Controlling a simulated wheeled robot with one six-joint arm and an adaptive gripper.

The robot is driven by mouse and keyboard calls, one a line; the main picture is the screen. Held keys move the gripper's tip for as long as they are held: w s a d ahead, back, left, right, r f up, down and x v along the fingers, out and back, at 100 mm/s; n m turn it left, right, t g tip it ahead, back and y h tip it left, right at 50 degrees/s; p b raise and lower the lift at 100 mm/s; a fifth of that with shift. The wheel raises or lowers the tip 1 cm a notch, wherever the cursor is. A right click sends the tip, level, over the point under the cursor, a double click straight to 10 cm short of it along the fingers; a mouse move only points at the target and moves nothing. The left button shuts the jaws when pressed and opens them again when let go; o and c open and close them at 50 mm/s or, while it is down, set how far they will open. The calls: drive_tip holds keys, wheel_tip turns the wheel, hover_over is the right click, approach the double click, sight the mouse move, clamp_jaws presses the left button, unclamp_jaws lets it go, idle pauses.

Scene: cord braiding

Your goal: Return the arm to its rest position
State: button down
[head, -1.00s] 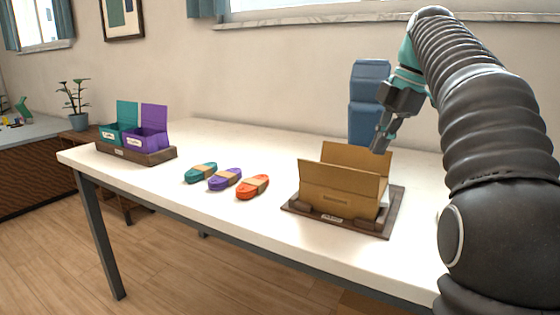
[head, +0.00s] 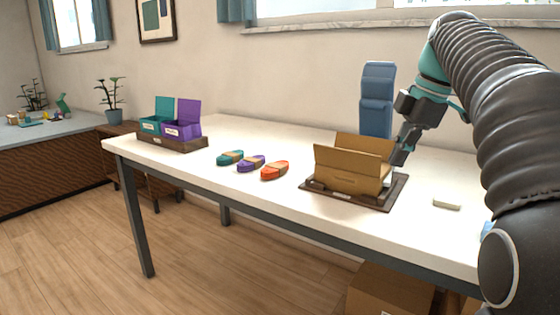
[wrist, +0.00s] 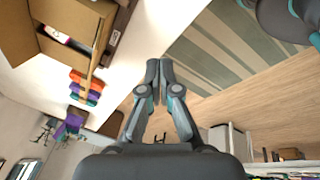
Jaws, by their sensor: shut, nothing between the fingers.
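My gripper (head: 403,152) is shut and empty in the head view, held above the table just behind and right of the open cardboard box. In the wrist view the two fingers of my gripper (wrist: 159,75) are together with nothing between them. The cardboard box (head: 348,172) stands with its flaps up on a dark tray (head: 392,193). It also shows at the upper left of the wrist view (wrist: 72,18). A teal cord bundle (head: 230,157), a purple one (head: 251,163) and an orange one (head: 275,170) lie in a row on the white table (head: 225,185).
A teal box (head: 152,124) and a purple box (head: 181,128), lids open, stand in a dark holder at the table's left end. A blue stacked object (head: 377,98) stands behind the cardboard box. A small pale block (head: 447,202) lies right of the tray. A carton (head: 385,292) is below the table.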

drive_tip(key=s+a+f+m+t+h, duration=0.1)
drive_tip(key=s+a+f+m, duration=0.2)
drive_tip(key=s+f+m, duration=0.6)
drive_tip(key=s+a+f+m+t+h, duration=0.1)
drive_tip(key=s+a+f+m, duration=0.3)
drive_tip(key=s+f+m, duration=0.5)
drive_tip(key=s+f+t, duration=0.1)
drive_tip(key=s+f, duration=0.4)
drive_tip(key=f, duration=0.2)
drive_tip(key=shift+h, duration=0.3)
drive_tip(key=shift+a, duration=0.1)
